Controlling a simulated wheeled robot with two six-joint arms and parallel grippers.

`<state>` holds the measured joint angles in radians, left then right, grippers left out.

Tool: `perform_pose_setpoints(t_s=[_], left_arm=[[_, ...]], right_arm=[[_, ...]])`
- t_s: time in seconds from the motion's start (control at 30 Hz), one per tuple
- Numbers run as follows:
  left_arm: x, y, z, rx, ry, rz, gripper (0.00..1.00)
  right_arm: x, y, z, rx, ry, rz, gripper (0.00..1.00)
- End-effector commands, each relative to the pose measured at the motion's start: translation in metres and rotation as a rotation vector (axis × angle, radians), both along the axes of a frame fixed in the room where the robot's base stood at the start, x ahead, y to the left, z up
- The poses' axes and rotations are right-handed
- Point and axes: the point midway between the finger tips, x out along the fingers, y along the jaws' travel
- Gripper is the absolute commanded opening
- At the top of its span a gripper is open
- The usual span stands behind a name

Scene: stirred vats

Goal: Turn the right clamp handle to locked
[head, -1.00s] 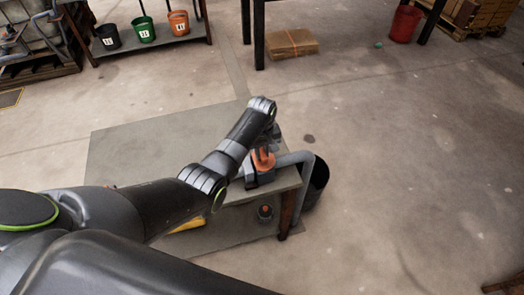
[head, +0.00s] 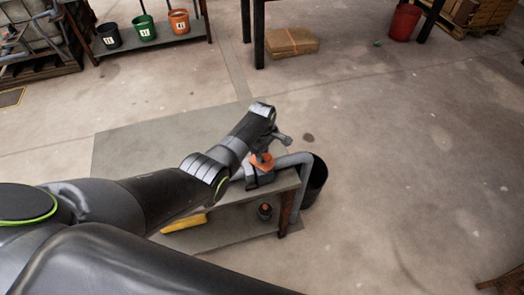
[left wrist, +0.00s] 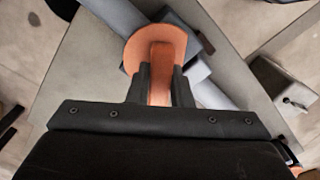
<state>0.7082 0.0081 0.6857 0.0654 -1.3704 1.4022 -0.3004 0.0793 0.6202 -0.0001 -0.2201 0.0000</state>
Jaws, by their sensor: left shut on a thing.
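The orange clamp handle (head: 262,161) sits on a grey-blue fitting on the pipe at the right end of the low bench. In the left wrist view the handle (left wrist: 160,72) shows as an orange round disc with a narrow raised grip bar. My left gripper (left wrist: 160,88) is shut on that bar, with a dark finger on each side. In the head view my left gripper (head: 280,141) is at the handle, partly hidden by my forearm and wrist. The clamp's marks for locked or open cannot be made out. My right gripper is not in view.
The grey pipe (head: 296,160) bends down beside a dark bin (head: 318,178) at the end of the bench (head: 130,150). A small dark object with an orange top (head: 264,211) and a yellow item (head: 184,222) lie on the lower shelf. Open floor lies to the right.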

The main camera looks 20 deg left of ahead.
Motion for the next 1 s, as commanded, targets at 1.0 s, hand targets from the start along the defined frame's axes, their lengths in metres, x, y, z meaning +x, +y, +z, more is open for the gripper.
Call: perform_pose_setpoints(t_s=[1.0], left_arm=[[0.001,0.000,0.001,0.001,-0.002,0.839,0.00]], right_arm=[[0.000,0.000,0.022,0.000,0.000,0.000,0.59]])
